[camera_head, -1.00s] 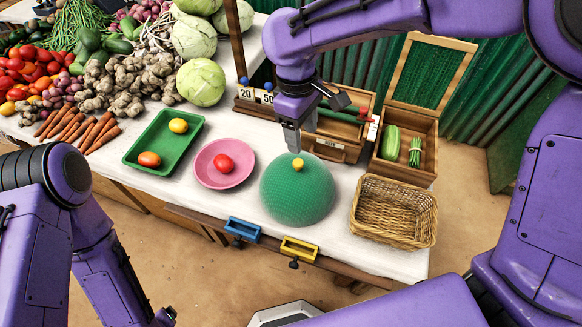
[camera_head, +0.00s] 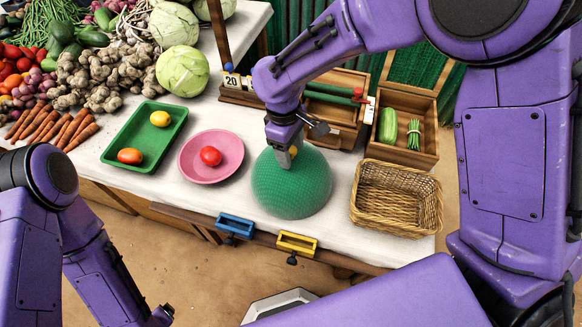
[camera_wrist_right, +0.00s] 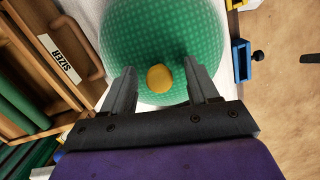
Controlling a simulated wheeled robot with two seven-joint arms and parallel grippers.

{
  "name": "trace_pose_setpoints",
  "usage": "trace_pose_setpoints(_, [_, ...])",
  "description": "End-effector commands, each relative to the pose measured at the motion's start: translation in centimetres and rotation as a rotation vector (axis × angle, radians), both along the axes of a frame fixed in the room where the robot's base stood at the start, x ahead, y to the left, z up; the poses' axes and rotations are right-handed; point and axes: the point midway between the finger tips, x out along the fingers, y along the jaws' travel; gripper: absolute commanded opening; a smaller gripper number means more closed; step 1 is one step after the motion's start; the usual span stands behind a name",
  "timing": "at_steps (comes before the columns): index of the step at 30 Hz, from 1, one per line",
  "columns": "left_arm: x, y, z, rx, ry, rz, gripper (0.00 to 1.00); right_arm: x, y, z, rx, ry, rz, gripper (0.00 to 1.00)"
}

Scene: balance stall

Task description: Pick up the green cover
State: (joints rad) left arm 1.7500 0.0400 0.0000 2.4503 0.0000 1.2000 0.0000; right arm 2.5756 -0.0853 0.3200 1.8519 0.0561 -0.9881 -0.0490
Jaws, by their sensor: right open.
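The green cover (camera_head: 290,190) is a mesh dome with a yellow knob on top, standing on the white table between the pink plate and the wicker basket. It also shows in the right wrist view (camera_wrist_right: 158,30). My right gripper (camera_head: 288,160) is over the top of the dome. In the right wrist view my right gripper (camera_wrist_right: 161,80) is open, with one finger on each side of the yellow knob (camera_wrist_right: 159,78). In the head view the fingers hide most of the knob. My left arm is at the lower left; its gripper is not clearly visible.
A pink plate (camera_head: 188,160) with a red tomato (camera_head: 210,156) and a green tray (camera_head: 118,150) stand left of the dome. A wicker basket (camera_head: 396,212) is close on its right. Wooden boxes (camera_head: 429,140) stand behind. Blue (camera_head: 236,224) and yellow (camera_head: 297,242) holders line the front edge.

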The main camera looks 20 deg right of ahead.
Motion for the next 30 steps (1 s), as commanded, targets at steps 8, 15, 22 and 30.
trace_pose_setpoints(8, [0.0, 0.0, 0.0, 0.0, 0.0, 0.0, 0.83, -0.1, 0.0, -0.6, 0.001, -0.001, 0.0, 0.59])
trace_pose_setpoints(15, [0.0, 0.0, 0.0, 0.0, 0.0, 0.0, 0.83, -0.1, 0.0, -0.7, 0.001, 0.001, 0.0, 0.0])
trace_pose_setpoints(22, [0.0, 0.0, -0.1, 0.0, 0.0, 0.0, 0.83, -0.1, 0.0, -0.6, 0.0, 0.001, 0.001, 0.0])
trace_pose_setpoints(30, [0.0, 0.0, -0.2, 0.0, 0.0, 0.0, 0.83, -2.2, 1.4, 1.5, 0.0, -0.003, 0.003, 0.0])
